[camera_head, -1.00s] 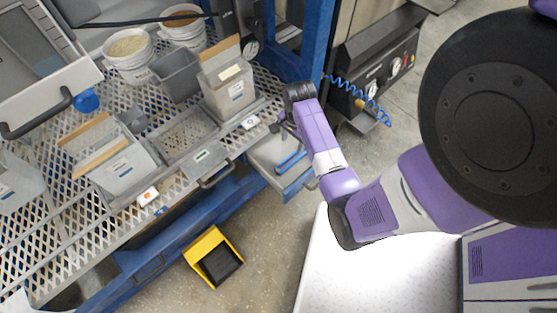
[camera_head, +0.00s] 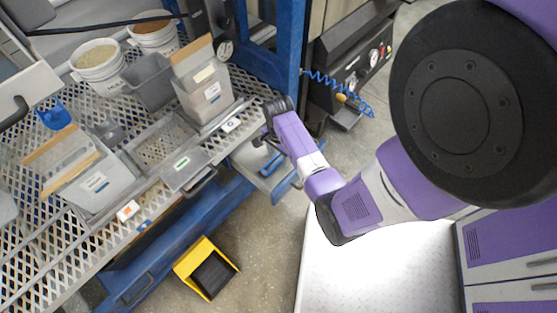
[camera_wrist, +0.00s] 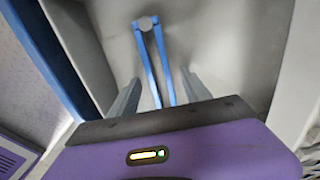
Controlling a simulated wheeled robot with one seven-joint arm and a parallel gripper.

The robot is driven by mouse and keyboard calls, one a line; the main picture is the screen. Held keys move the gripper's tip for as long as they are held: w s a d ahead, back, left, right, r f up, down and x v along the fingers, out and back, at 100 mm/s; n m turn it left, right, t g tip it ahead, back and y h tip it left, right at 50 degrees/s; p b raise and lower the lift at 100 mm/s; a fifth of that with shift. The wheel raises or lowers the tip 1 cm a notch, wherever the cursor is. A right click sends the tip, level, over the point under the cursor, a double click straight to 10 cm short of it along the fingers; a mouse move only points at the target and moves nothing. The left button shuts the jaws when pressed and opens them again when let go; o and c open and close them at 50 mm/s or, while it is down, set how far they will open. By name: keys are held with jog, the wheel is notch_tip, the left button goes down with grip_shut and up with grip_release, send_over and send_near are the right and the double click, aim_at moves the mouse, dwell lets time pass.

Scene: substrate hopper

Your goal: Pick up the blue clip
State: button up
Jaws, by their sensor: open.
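The blue clip (camera_wrist: 153,58) lies in a shallow pale drawer. It has two long legs that meet at a round grey pivot. In the head view the clip (camera_head: 277,165) shows in the open drawer below my gripper, partly overlapped by it. My gripper (camera_wrist: 160,82) is open, with one grey finger to the left and one to the right of the clip's legs. The near ends of the legs are hidden behind the gripper body. I cannot tell how high the fingers are above the clip. In the head view my gripper (camera_head: 262,138) is dark and small.
The drawer (camera_head: 247,163) has raised walls around the clip. A blue frame post (camera_head: 288,50) stands behind. The mesh workbench (camera_head: 110,215) with bins and buckets lies left. A black machine (camera_head: 350,60) with a coiled blue hose is to the right. A yellow bin (camera_head: 190,265) sits on the floor.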

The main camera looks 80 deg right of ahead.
jog(key=shift+c, duration=0.5)
grip_shut()
